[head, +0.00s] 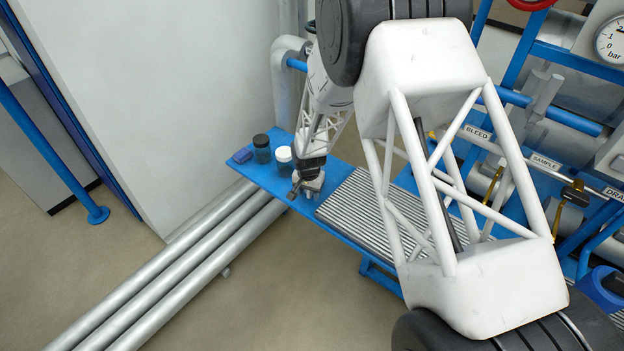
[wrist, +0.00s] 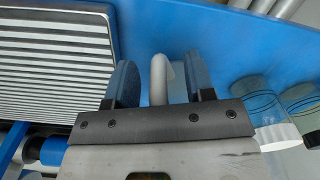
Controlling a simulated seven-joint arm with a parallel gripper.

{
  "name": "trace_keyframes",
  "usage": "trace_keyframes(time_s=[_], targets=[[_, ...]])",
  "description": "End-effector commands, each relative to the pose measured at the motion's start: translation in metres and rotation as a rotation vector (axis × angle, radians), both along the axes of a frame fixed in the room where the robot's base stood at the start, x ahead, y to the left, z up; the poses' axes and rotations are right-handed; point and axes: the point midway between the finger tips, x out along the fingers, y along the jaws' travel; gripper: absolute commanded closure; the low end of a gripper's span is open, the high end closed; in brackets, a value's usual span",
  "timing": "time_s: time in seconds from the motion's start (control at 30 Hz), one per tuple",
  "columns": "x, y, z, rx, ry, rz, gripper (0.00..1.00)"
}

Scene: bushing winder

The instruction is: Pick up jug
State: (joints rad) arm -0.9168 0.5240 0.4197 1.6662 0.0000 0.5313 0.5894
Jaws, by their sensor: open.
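A pale grey, curved, hook-like piece (wrist: 159,75), which looks like the jug's handle, shows between my fingers in the wrist view. The rest of the jug is hidden below the gripper body, and I cannot make the jug out clearly in the head view. My gripper (wrist: 161,84) is open, with one blue-grey finger on each side of this piece. Gaps show beside it, wider on the left. In the head view my gripper (head: 306,187) is low over the blue bench, just right of the white-capped jar.
A ribbed metal tray (head: 352,212) lies on the other side. Pipes (head: 190,255) run along the floor.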

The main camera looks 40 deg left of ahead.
Motion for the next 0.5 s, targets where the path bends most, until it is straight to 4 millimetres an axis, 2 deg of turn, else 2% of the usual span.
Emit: trace_keyframes(time_s=[0.3, 0.5], targets=[[0.0000, -0.0001, 0.0001, 0.000, 0.000, 0.000, 0.51], [-0.0001, 0.0000, 0.0001, 0.000, 0.000, 0.000, 0.82]])
